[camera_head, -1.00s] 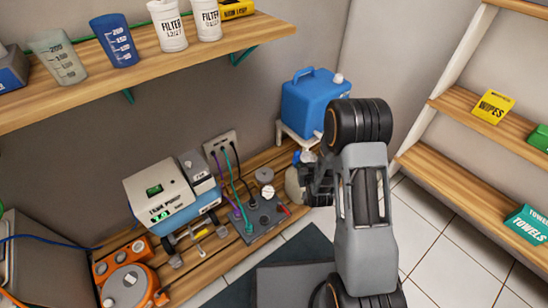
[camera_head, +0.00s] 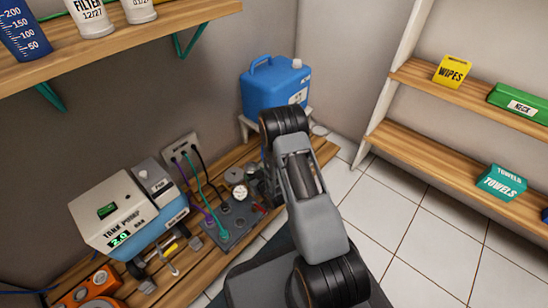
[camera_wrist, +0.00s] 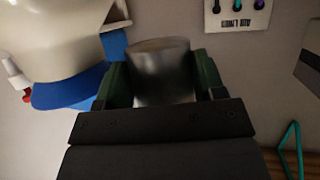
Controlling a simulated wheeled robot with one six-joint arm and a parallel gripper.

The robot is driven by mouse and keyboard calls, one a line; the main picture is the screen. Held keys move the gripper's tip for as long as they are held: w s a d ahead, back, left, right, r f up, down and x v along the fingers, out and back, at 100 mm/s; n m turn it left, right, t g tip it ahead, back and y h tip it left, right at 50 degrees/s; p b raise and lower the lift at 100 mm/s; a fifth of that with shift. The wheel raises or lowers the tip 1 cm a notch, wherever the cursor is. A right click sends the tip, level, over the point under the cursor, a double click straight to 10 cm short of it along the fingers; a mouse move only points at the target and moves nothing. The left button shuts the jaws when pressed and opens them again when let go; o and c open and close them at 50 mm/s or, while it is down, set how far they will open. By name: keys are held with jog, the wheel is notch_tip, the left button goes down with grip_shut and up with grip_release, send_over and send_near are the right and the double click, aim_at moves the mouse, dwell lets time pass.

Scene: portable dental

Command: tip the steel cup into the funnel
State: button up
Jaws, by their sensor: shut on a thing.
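In the wrist view my gripper (camera_wrist: 162,82) is shut on the steel cup (camera_wrist: 160,70), a shiny grey cylinder between its two green fingers. The cup's contents cannot be seen. A large rounded cream body with a blue curved part (camera_wrist: 72,90) fills the left of the wrist view, beside the gripper; I cannot tell for sure whether the blue part is the funnel. In the head view my own arm hides the gripper and cup, and no funnel can be made out there.
A blue water tank (camera_head: 272,90) stands on a white stand behind my arm. The tank pump (camera_head: 130,215), a socket panel (camera_head: 180,146) and a dark cable block (camera_head: 232,222) line the bench at left. Shelves (camera_head: 470,95) stand at right. Tiled floor (camera_head: 400,220) is clear.

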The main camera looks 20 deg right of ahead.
aim_at(252, 164)
jog(key=shift+d, duration=0.1)
dwell(0.3)
jog(key=shift+w+d+r+m+y, duration=0.1)
jog(key=shift+d+r+m+y, duration=0.05)
jog(key=shift+r, duration=0.25)
jog(key=shift+d+r+m+y, duration=0.1)
jog(key=shift+r+m+y, duration=0.05)
jog(key=shift+r, duration=0.25)
jog(key=r+p, duration=0.2)
jog(key=p, duration=0.1)
jog(key=shift+w+d+r+m+g, duration=0.1)
jog(key=shift+d+r+m+g, duration=0.2)
jog(key=shift+r+m, duration=0.1)
jog(key=d+r+m+y+p, duration=0.1)
jog(key=m+p, duration=0.1)
jog(key=w+d+r+m+g+y+p, duration=0.1)
jog(key=y+p, duration=0.1)
jog(key=p, duration=0.1)
jog(key=d+r+m+g+y+p, duration=0.1)
jog(key=r+m+y+p, duration=0.1)
jog(key=p, duration=0.1)
jog(key=shift+w+d+r+m, duration=0.1)
jog(key=shift+w+d+m, duration=0.2)
jog(key=shift+w+d, duration=0.1)
jog(key=shift+f+m+y+b, duration=0.3)
jog(key=shift+m+y+b, duration=0.05)
jog(key=shift+m+y, duration=0.05)
jog(key=shift+d, duration=0.1)
